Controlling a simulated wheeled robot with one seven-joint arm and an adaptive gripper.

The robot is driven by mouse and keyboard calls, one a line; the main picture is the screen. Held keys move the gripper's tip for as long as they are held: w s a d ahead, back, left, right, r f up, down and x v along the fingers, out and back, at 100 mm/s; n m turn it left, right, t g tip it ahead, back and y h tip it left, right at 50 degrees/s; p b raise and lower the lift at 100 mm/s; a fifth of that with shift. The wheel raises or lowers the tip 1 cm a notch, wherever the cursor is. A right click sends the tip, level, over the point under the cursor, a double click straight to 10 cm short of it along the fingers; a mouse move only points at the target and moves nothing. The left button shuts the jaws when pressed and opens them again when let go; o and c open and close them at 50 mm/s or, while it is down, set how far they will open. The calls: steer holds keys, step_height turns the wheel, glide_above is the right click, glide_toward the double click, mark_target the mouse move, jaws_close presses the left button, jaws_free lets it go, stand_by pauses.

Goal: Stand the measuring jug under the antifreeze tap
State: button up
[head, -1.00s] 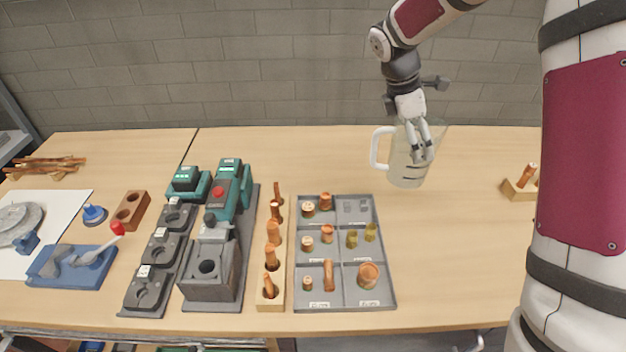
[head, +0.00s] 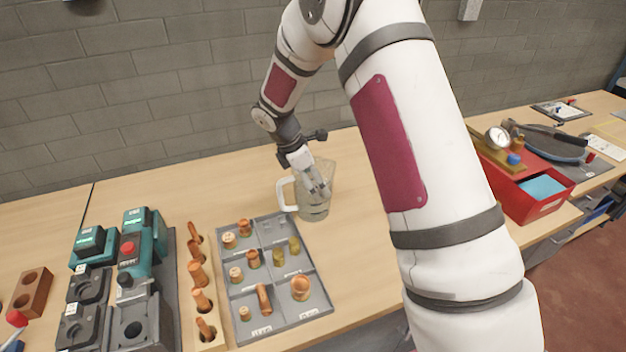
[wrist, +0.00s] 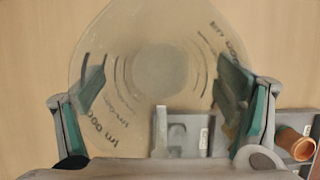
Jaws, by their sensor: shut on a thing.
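The measuring jug (head: 315,208) is clear, with a white handle (head: 284,194) on its left. It is upright, behind the grey sectioned tray, and I cannot tell whether its base touches the bench. My gripper (head: 318,190) points down at the jug and is shut on it. In the wrist view the jug (wrist: 160,85) is seen from above, with dark volume marks and its round base, between the two green-sided fingers of my gripper (wrist: 165,95). The antifreeze tap is not identifiable in these views.
The grey tray (head: 235,325) of copper and brass fittings lies in front of the jug. A wooden rack (head: 209,343) of copper fittings and green-and-black machines (head: 139,240) stand left. A red box (head: 545,206) and gauge (head: 497,138) are right, beyond my arm. Bench behind the jug is clear.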

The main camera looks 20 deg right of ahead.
steer(key=shift+f, duration=0.15)
steer(key=o, duration=1.3)
steer(key=shift+o, duration=0.2)
